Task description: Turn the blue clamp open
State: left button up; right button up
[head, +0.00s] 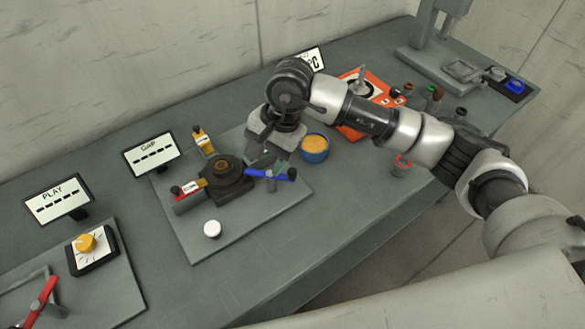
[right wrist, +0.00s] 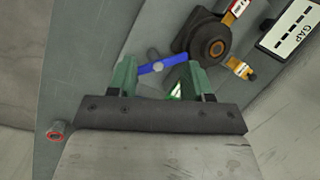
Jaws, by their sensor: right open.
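The blue clamp (head: 268,174) is a short blue lever with dark ends on the right side of a dark round fixture (head: 226,172). It also shows in the right wrist view (right wrist: 164,66), where it spans the gap between my green fingertips. My right gripper (head: 264,157) points down just above and behind the lever and is open. In the right wrist view (right wrist: 158,74) one finger is near each end of the blue bar. I cannot tell whether they touch it. My left gripper is out of view.
A grey plate (head: 200,246) carries the fixture, a red clamp (head: 187,189), a yellow clamp (head: 204,142) and a white button (head: 212,229). A GAP display (head: 150,154) stands behind.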

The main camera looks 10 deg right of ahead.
aim_at(293, 170)
jog(key=w+d+h, duration=0.1)
jog(key=d, duration=0.1)
jog(key=d+h, duration=0.1)
jog(key=d, duration=0.1)
jog(key=w+d+h, duration=0.1)
jog(key=shift+w+d+t+h, duration=0.35)
jog(key=shift+d+t+h, duration=0.05)
notch_tip(293, 170, down, 8)
jog(key=p, duration=0.3)
jog(key=shift+a+f, duration=0.1)
jog(key=shift+f, duration=0.05)
jog(key=shift+f+p, duration=0.3)
jog(key=shift+f, duration=0.5)
jog(key=c, duration=0.9)
